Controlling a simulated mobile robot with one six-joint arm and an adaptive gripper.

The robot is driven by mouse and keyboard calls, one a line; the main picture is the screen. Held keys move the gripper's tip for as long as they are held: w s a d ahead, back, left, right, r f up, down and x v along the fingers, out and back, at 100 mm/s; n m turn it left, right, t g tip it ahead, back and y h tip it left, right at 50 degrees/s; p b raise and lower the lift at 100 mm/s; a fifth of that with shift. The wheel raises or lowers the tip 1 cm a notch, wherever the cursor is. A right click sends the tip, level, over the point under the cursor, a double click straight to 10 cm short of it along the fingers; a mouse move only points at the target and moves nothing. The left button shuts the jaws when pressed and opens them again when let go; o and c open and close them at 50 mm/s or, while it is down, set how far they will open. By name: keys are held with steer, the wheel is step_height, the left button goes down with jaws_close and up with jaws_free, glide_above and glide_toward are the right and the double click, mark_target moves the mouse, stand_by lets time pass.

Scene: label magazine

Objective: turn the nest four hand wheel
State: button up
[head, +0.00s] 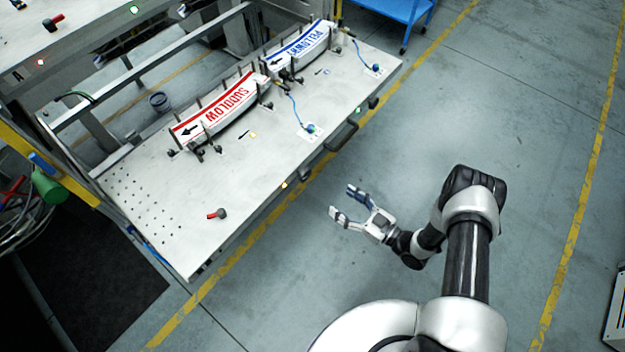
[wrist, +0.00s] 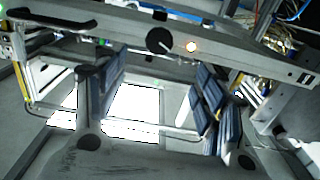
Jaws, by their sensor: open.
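A round black hand wheel (head: 304,174) sits on the front edge of the table, beside a lit orange lamp (head: 284,185). The hand wheel also shows in the wrist view (wrist: 160,41), at the top between my fingers, with the orange lamp (wrist: 191,46) to its right. A second black knob (head: 374,103) sits further up the same edge, by a green lamp (head: 357,110). I cannot read any nest number. My gripper (head: 346,203) is open and empty over the aisle, apart from the table edge. Its blue-grey finger pads show in the wrist view (wrist: 160,103).
A black bar handle (head: 341,137) juts from the table edge between the two knobs. The tabletop (head: 150,215) carries a red label stack (head: 225,108), a blue label stack (head: 302,45) and a red-handled lever (head: 217,214). The grey aisle floor (head: 500,110) is clear.

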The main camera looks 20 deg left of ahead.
mark_target(306, 177)
steer(key=b+x, duration=0.2)
steer(key=x, duration=1.1)
steer(key=shift+w+a, duration=0.1)
steer(key=shift+a, duration=0.1)
steer(key=shift+r, duration=0.1)
steer(key=c, duration=1.1)
steer(key=shift+o, duration=0.2)
steer(key=shift+m+b, duration=0.3)
steer(key=shift+m, duration=0.1)
steer(key=m+b, duration=0.2)
steer(key=m, duration=0.1)
steer(key=shift+m, duration=0.3)
steer(key=m+b, duration=0.2)
steer(key=m, duration=0.2)
steer(key=shift+m, duration=0.3)
steer(key=m+b, duration=0.1)
steer(key=m, duration=0.3)
steer(key=shift+m, duration=0.3)
steer(key=m+b, duration=0.1)
steer(key=m, duration=0.3)
steer(key=shift+m, duration=0.3)
